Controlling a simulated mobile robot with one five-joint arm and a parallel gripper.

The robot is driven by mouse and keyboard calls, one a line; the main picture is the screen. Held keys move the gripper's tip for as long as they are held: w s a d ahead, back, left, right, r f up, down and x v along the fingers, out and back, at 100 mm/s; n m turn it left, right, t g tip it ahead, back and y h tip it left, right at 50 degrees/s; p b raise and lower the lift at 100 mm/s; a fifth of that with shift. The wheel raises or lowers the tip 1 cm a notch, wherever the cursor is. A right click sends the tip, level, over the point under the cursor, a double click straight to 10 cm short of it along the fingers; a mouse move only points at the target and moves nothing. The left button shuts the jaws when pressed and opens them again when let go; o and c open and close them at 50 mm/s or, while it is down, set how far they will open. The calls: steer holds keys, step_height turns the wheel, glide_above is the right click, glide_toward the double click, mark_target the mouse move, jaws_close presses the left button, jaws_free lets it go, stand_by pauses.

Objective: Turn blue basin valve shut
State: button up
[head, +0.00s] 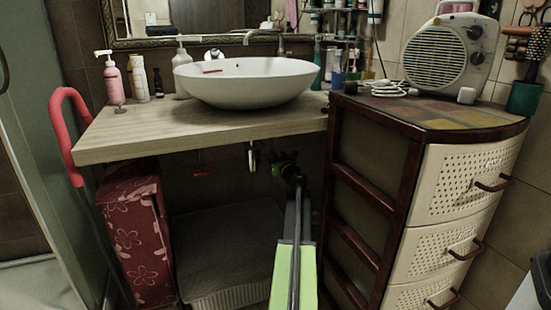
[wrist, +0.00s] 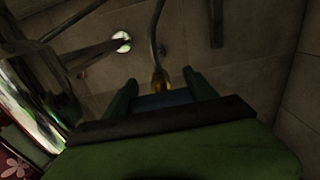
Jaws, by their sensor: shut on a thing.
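My gripper (head: 283,160) is under the wooden countertop, near the wall below the basin. In the wrist view my gripper (wrist: 160,79) has its two green fingers on either side of a dark blue bar, the blue basin valve (wrist: 172,97), and is shut on it. A brass-coloured fitting (wrist: 160,80) with a thin hose above it shows just beyond the blue bar. The blue valve is hidden behind my gripper in the head view. A red valve handle (head: 203,173) shows farther left under the counter.
The white basin (head: 245,85) sits on the countertop (head: 150,135). A drain pipe (head: 252,158) hangs just left of my gripper. The drawer cabinet (head: 375,180) stands close on the right. A red flowered box (head: 138,240) stands at the left.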

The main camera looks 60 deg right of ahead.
steer(key=o, duration=1.4)
steer(key=shift+c, duration=0.2)
steer(key=v, duration=1.7)
steer(key=shift+a, duration=0.2)
